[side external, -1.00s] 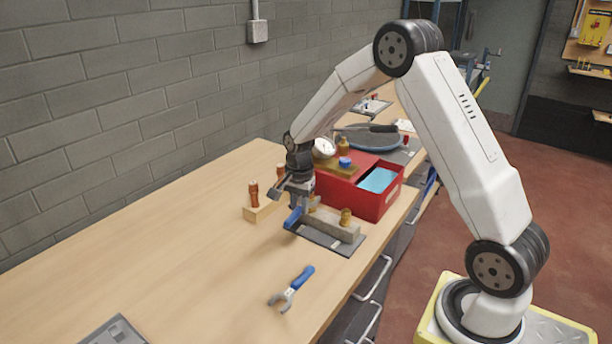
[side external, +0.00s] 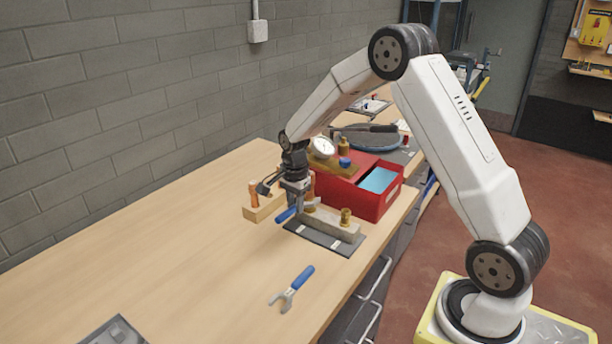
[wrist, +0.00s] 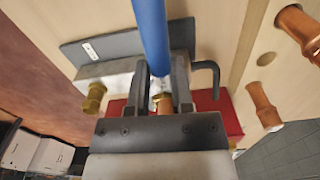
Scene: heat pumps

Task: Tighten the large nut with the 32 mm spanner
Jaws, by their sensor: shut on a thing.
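My gripper (side external: 298,203) is shut on a blue-handled spanner (side external: 286,214), just above the near-left end of the fixture block (side external: 330,223). In the wrist view the blue handle (wrist: 150,35) runs up from between my fingers (wrist: 161,82); the spanner's jaw is hidden. A brass nut (side external: 346,217) stands on the block's right end and also shows in the wrist view (wrist: 95,98). Another copper-and-brass fitting (wrist: 164,103) shows just beyond my fingers. I cannot tell whether the spanner touches it, nor read a spanner size. A second blue-handled spanner (side external: 291,289) lies on the bench.
A red case (side external: 375,203) with a gauge (side external: 321,148) on a wooden piece stands behind the block. A wooden holder (side external: 263,208) with copper fittings is at left. A grey plate (side external: 115,332) lies at the front.

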